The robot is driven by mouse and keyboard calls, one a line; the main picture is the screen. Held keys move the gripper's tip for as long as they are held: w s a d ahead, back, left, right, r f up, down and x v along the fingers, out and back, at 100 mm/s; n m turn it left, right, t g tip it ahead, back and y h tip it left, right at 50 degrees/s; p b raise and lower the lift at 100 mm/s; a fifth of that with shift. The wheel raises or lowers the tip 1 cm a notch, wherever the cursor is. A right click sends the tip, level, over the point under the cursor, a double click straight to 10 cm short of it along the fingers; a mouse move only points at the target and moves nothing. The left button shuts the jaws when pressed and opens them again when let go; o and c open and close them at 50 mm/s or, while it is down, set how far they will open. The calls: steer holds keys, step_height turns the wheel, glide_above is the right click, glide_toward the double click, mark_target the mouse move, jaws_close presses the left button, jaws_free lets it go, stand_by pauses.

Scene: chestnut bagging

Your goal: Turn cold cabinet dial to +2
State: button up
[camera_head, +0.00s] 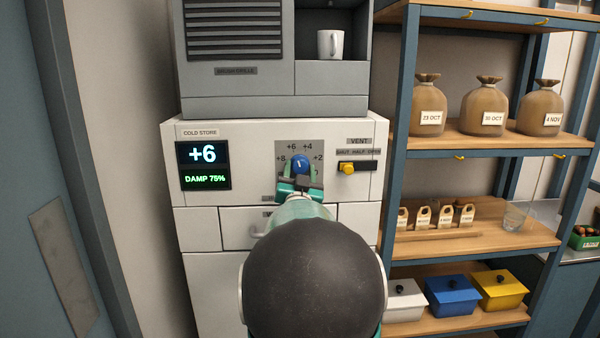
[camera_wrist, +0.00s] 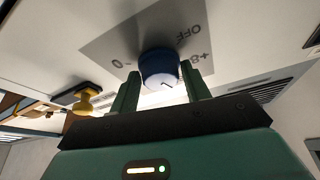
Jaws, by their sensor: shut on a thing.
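The cold cabinet (camera_head: 190,220) is white, with a display (camera_head: 203,165) reading "+6" and "DAMP 75%". Its blue dial (camera_head: 300,164) sits on a grey scale plate (camera_head: 284,148) marked +8, +6, +4 and +2. The dial's white mark points up, close to +6, in the head view. My gripper (camera_head: 299,186) reaches the dial from below. In the wrist view the blue dial (camera_wrist: 160,68) sits between the two green fingers of my gripper (camera_wrist: 160,88), which is shut on it. Part of the scale is hidden by the fingers.
Right of the dial is a yellow vent knob (camera_head: 347,168) on a black slider. A shelf rack (camera_head: 470,145) with sacks, tags and lidded boxes stands to the right. A white mug (camera_head: 330,43) sits in a niche above. A blue-grey panel (camera_head: 60,200) is at left.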

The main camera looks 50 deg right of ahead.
steer(key=m+g, duration=0.1)
steer(key=m, duration=0.2)
steer(key=m+g, duration=0.2)
steer(key=m, duration=0.1)
steer(key=shift+w+a+r+h, duration=0.1)
steer(key=shift+h, duration=0.3)
steer(key=m+g, duration=0.1)
steer(key=m, duration=0.1)
steer(key=m+g, duration=0.1)
steer(key=m, duration=0.2)
steer(key=shift+w+a+r+m+g, duration=0.1)
steer(key=shift+r+m+g, duration=0.05)
steer(key=shift+m+g, duration=0.15)
steer(key=m+g+y, duration=0.1)
steer(key=m, duration=0.4)
steer(key=shift+r, duration=0.15)
steer(key=m+g+y, duration=0.1)
steer(key=m, duration=0.2)
steer(key=shift+r+y, duration=0.1)
steer(key=shift+y, duration=0.2)
steer(key=shift+m, duration=0.5)
steer(key=shift+c, duration=0.5)
steer(key=shift+r, duration=0.1)
